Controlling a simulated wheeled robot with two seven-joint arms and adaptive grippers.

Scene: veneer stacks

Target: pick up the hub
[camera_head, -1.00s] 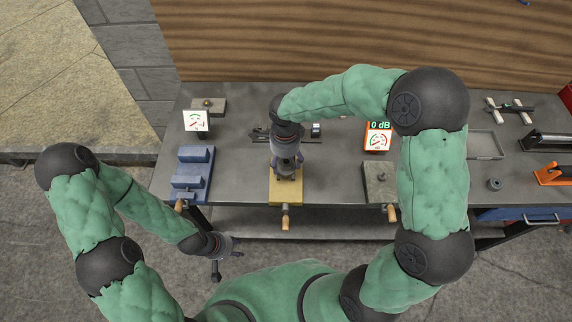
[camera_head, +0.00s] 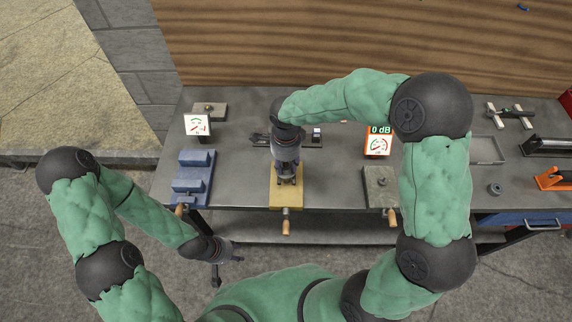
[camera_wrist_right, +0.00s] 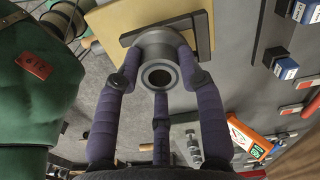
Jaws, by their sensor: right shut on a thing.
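The hub (camera_wrist_right: 160,46) is a grey round piece with a central bore, seen in the right wrist view. My right gripper (camera_wrist_right: 160,84) has its purple fingers closed around the hub's sides. I cannot tell if the hub is clear of the plate. My left gripper (camera_head: 227,262) hangs in front of the bench, fingers apart and empty.
A blue stepped fixture (camera_head: 193,178) stands left on the grey bench and a grey block (camera_head: 380,187) right. A dark ring (camera_head: 495,188) and a shallow tray (camera_head: 487,149) lie further right.

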